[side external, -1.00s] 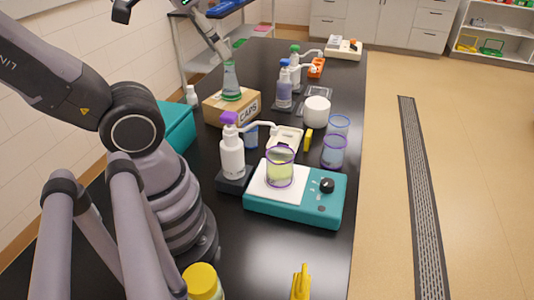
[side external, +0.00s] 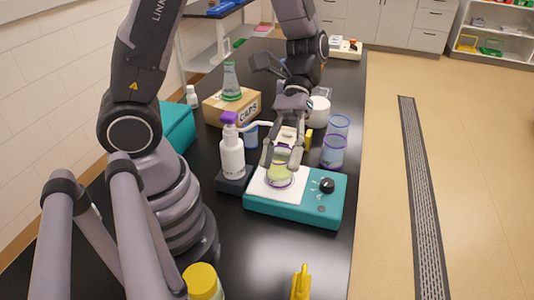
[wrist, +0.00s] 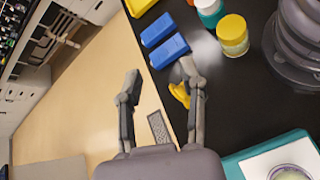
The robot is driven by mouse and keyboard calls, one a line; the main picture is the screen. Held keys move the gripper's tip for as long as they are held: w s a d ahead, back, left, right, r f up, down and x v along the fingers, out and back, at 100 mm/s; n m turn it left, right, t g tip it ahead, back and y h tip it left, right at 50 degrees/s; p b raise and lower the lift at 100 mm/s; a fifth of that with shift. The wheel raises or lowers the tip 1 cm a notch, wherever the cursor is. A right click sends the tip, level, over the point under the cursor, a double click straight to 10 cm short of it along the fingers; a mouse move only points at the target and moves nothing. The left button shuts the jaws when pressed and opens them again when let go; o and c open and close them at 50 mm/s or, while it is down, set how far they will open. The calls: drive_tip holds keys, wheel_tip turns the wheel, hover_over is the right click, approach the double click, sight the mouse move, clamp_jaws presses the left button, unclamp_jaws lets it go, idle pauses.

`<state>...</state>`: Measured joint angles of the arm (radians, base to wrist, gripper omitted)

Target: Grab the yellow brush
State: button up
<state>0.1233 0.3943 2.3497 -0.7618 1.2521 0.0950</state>
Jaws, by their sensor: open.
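A yellow object (side external: 301,284), which I take to be the brush, stands at the front of the black bench, cut off by the lower picture edge. In the wrist view the yellow object (wrist: 180,94) lies near the bench edge, partly hidden by my right-hand finger. My gripper (side external: 281,165) is open and empty. In the side view it hangs in front of the beaker on the teal hotplate, well behind the yellow object. In the wrist view my fingers (wrist: 160,72) point towards the bench edge. Another small yellow piece (side external: 309,138) sits by the white pot, partly hidden.
A yellow-lidded jar (side external: 203,281) is at the front left. Two blue blocks (wrist: 168,51) lie beyond the fingers. Bench between hotplate and yellow object is clear.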

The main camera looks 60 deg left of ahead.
drive_tip(key=d+f+n+g+h, duration=0.2)
drive_tip(key=d+f+n+h, duration=0.25)
drive_tip(key=f, duration=0.25)
drive_tip(key=n+t+h, duration=0.1)
drive_tip(key=n+h, duration=0.2)
drive_tip(key=n, duration=0.2)
hover_over(303, 278)
drive_tip(key=v, duration=0.3)
wheel_tip(303, 278, down, 6)
wheel_tip(303, 278, down, 7)
drive_tip(key=shift+r, duration=0.1)
drive_tip(key=shift+f+x, duration=0.2)
drive_tip(key=shift+x, duration=0.95)
drive_tip(key=shift+s+d, duration=0.2)
drive_tip(key=shift+d, duration=0.2)
clamp_jaws()
